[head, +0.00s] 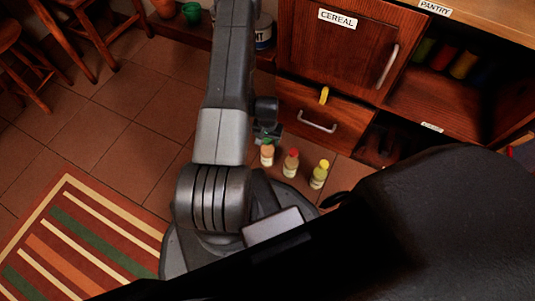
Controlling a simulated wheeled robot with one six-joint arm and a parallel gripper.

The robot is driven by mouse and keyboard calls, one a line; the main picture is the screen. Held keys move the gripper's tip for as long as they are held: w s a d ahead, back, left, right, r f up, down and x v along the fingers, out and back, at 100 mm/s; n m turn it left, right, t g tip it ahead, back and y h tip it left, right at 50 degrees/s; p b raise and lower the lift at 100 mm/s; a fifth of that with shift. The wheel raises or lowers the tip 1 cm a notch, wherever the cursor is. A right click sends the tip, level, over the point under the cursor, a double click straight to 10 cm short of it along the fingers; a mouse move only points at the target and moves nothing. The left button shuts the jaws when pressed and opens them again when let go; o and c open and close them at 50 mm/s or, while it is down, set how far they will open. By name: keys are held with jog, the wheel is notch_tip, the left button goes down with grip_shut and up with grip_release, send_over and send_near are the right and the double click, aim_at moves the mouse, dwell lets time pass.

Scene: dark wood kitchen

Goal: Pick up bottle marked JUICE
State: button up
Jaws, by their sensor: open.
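Three small bottles stand upright in a row on the tiled floor in front of the wooden cabinet. One is orange-tan with a green cap (267,155), the middle one has a red cap (290,164), and the nearest is yellowish with a yellow cap (319,175). Each has a pale label, too small to read, so I cannot tell which is marked JUICE. My gripper (268,132) is open, just above and behind the green-capped bottle in the picture. It is partly hidden by my arm, and I see nothing held in it.
The cabinet has a door labelled CEREAL (338,18), a drawer (318,122) with a metal handle, and open shelves (437,100) at right. A yellow object (324,96) is at the drawer's top edge. A striped rug (85,240) and wooden stools (22,65) are at left.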

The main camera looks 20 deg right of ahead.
grip_shut()
jog(key=shift+r, duration=0.1)
